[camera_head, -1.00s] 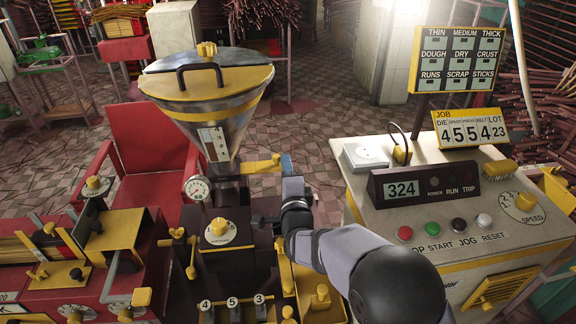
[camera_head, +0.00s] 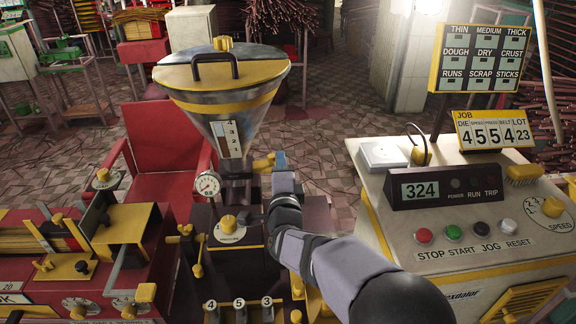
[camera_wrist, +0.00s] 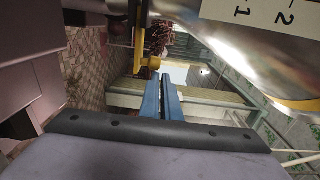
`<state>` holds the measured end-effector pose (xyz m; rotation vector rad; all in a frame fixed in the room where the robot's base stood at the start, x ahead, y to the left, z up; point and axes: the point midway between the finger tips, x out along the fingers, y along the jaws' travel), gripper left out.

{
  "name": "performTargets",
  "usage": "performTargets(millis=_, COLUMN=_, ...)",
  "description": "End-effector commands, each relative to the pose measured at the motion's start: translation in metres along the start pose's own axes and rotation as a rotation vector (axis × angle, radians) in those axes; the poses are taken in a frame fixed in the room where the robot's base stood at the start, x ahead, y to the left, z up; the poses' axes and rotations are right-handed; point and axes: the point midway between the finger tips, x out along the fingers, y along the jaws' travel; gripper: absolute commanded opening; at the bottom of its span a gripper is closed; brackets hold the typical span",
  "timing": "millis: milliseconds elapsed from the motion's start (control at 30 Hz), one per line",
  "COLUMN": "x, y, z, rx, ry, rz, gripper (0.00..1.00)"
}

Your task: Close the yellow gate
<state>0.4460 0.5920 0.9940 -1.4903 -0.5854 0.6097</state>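The yellow gate (camera_head: 263,164) is a small yellow bar at the neck below the metal hopper (camera_head: 222,122), sticking out to the right. In the wrist view a yellow piece (camera_wrist: 149,66) that looks like it lies at the tips of my fingers. My gripper (camera_head: 279,161) is at the gate's right end, its blue fingers upright. In the wrist view the fingers (camera_wrist: 161,78) lie side by side with only a thin dark line between them and seem to hold nothing. Whether they touch the gate is unclear.
A pressure gauge (camera_head: 207,185) and a yellow knob (camera_head: 229,224) sit left of my arm. A control console (camera_head: 435,215) with buttons stands on the right. A red chair (camera_head: 165,140) is behind on the left. Tiled floor (camera_head: 325,150) is open behind my gripper.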

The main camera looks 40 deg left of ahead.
Motion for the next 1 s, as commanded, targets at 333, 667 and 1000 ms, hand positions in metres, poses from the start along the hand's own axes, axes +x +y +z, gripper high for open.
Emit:
performTargets(millis=333, x=-0.001, y=-0.067, z=0.002, rx=0.004, ry=-0.004, rz=-0.022, gripper=0.00)
performTargets(millis=667, x=-0.001, y=-0.091, z=-0.002, rx=0.004, ry=0.001, rz=-0.015, gripper=0.00)
performTargets(millis=1000, x=-0.002, y=-0.100, z=-0.011, rx=-0.011, ry=0.000, rz=-0.003, gripper=0.00)
